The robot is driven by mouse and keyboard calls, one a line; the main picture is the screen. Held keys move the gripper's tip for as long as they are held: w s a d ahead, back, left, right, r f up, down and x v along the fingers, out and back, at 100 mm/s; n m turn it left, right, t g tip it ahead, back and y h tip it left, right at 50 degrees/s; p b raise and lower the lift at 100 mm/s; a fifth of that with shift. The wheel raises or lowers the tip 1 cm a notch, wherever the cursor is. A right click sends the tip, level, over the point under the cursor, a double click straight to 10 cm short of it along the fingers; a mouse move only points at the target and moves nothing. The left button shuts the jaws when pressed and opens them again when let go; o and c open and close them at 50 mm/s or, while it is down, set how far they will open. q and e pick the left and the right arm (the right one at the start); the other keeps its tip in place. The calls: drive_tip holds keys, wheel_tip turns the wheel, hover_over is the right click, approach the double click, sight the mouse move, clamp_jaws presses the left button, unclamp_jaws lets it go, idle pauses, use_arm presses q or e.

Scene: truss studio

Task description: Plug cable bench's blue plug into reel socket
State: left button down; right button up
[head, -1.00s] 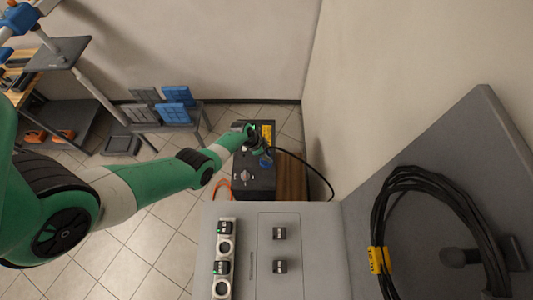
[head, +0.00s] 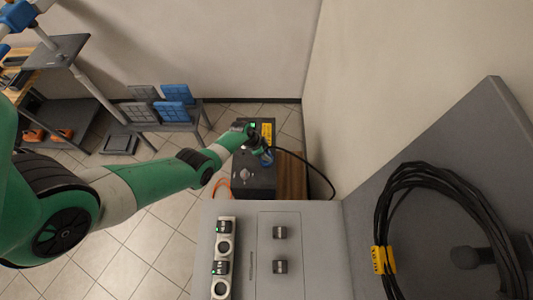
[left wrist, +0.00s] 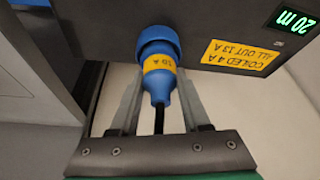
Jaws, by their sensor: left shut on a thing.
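The blue plug (left wrist: 158,85) with a yellow label is between the two fingers of my left gripper (left wrist: 155,100), which is shut on it. Its wide blue front end meets the dark face of the reel box (left wrist: 225,25); the socket itself is hidden, so I cannot tell how deep the plug sits. A black cable runs from the plug's back. In the head view my left gripper (head: 256,143) is over the reel box (head: 255,180), with a bit of blue plug (head: 266,158) showing beside it. My right gripper is not in view.
The reel box carries a yellow label (left wrist: 242,55) and a lit green "20 m" display (left wrist: 293,20). A grey bench top (head: 310,220) with a socket strip (head: 223,255) is in front. A coiled black cable (head: 400,180) hangs on the right panel.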

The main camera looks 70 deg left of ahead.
use_arm(q)
unclamp_jaws()
idle(0.3)
wheel_tip(320, 180, up, 9)
drive_tip(key=p, duration=0.9)
drive_tip(key=shift+r, duration=0.1)
idle(0.6)
